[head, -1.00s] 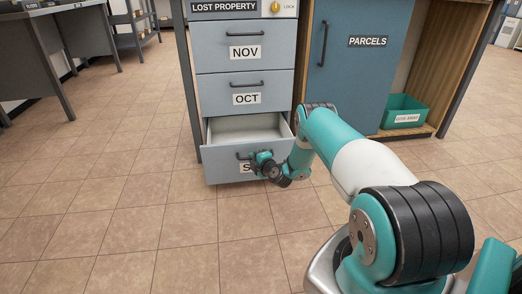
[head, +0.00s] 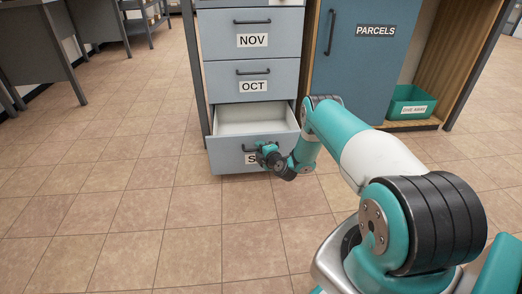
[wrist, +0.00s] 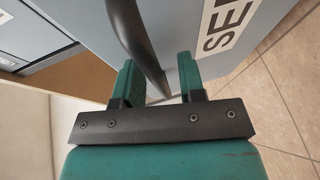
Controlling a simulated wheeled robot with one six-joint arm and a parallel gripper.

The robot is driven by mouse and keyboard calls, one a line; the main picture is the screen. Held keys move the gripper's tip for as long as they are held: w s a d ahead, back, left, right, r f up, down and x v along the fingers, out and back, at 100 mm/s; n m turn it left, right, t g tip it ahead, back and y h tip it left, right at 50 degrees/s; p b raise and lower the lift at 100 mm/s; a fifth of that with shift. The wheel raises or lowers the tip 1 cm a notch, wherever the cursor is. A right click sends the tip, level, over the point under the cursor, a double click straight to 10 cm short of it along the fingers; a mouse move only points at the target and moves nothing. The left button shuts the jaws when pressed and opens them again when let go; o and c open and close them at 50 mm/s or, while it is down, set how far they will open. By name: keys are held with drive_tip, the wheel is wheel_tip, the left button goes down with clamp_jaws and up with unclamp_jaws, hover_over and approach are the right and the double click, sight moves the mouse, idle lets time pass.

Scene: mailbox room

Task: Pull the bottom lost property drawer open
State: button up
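The bottom drawer (head: 230,158) is partly pulled out, and its empty pale inside shows. Its label is mostly hidden by my gripper; the wrist view shows the label (wrist: 228,22) beginning "SE". My gripper (head: 262,150) is at the dark bar handle of this drawer. In the wrist view the handle (wrist: 137,45) passes between the two green fingers of my gripper (wrist: 158,75). It lies close to the left finger, and a gap shows between it and the right finger, so the fingers look open around it.
The OCT drawer (head: 285,87) and NOV drawer (head: 285,35) above are closed. A blue PARCELS door (head: 360,75) is closed on the right, beside a green bin (head: 410,95) on a low shelf. Tiled floor (head: 150,220) in front is clear.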

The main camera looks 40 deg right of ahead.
drive_tip(key=shift+a, duration=0.1)
drive_tip(key=p+v, duration=1.7)
drive_tip(key=shift+s+p, duration=0.25)
drive_tip(key=shift+p, duration=0.05)
